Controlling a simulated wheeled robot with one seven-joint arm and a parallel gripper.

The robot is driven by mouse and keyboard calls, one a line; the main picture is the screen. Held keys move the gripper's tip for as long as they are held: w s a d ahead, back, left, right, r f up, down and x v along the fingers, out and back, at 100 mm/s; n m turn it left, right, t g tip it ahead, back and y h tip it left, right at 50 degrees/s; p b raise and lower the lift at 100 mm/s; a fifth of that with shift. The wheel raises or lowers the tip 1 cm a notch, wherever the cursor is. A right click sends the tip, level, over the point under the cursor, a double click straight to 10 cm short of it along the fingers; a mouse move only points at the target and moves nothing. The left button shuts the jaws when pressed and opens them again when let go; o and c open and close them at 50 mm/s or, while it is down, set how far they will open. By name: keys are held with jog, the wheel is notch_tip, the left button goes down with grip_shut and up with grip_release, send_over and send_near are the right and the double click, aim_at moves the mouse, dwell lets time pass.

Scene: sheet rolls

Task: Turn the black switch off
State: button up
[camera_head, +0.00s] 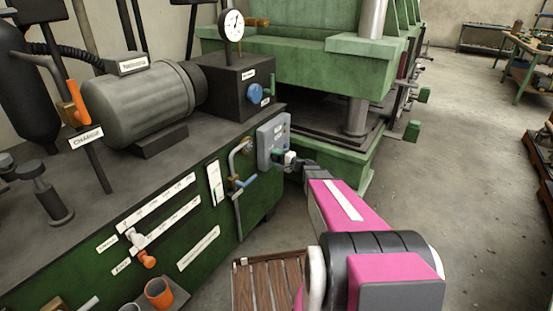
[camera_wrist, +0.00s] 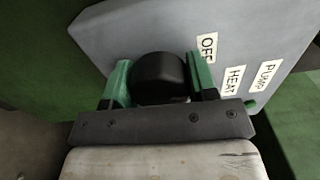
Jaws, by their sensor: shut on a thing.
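The black switch (camera_wrist: 158,78) is a round knob on a grey panel (camera_wrist: 120,25), which also shows in the head view (camera_head: 268,135) on the side of the green machine cabinet. My gripper (camera_wrist: 161,72) has its two green fingers on either side of the knob, shut on it. Labels reading OFF (camera_wrist: 207,47), HEAT (camera_wrist: 234,80) and PUMP (camera_wrist: 265,76) are on the panel to the right of the knob. In the head view my gripper (camera_head: 290,157) reaches the panel and hides the knob. Any pointer mark on the knob cannot be made out.
A blue-handled valve (camera_head: 245,182) and pipe are just left of the panel. A green press (camera_head: 300,60) stands behind. A motor (camera_head: 145,100) and a blue knob (camera_head: 256,94) are on the cabinet top. A slatted wooden pallet (camera_head: 265,280) lies below.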

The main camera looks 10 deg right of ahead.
jog(key=shift+n, duration=1.1)
jog(key=o, duration=0.9)
jog(key=v, duration=1.1)
jog(key=shift+a, duration=0.1)
